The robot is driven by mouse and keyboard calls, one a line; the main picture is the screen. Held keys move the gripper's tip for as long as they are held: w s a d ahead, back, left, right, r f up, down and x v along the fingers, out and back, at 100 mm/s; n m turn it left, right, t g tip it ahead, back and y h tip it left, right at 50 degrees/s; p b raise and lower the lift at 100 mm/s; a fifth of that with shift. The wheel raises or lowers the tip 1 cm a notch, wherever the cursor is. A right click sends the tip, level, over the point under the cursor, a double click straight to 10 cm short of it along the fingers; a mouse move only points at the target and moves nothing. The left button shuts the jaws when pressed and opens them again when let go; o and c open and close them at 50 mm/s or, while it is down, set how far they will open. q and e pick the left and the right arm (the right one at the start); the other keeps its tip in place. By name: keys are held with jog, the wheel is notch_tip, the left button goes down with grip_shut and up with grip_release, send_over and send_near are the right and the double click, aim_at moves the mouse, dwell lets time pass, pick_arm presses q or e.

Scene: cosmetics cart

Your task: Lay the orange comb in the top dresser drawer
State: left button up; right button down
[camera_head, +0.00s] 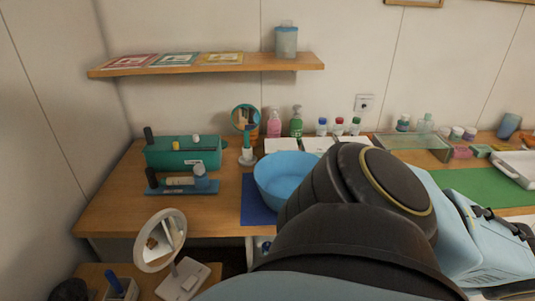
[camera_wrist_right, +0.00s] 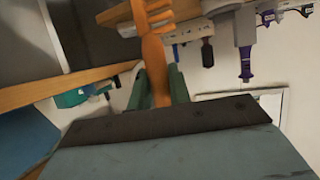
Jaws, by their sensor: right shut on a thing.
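The orange comb (camera_wrist_right: 155,50) stands out from between the two green fingers of my right gripper (camera_wrist_right: 159,82) in the right wrist view. The gripper is shut on it, and its far end runs to the top edge of the picture. In the head view my own right arm fills the lower middle and hides the comb and the right fingertips. My left gripper is in neither view. I cannot make out the top dresser drawer for certain in either view.
A blue basin (camera_head: 284,178) stands on the wooden counter (camera_head: 115,205) beside my right arm. A round mirror (camera_head: 160,240) stands at lower left. In the wrist view, purple-handled tools (camera_wrist_right: 245,50) hang near a wooden edge (camera_wrist_right: 60,85). A shelf (camera_head: 215,67) crosses the wall.

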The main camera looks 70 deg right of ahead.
jog(key=shift+w+p, duration=0.45)
jog(key=shift+w, duration=0.4)
jog(key=shift+f, duration=0.15)
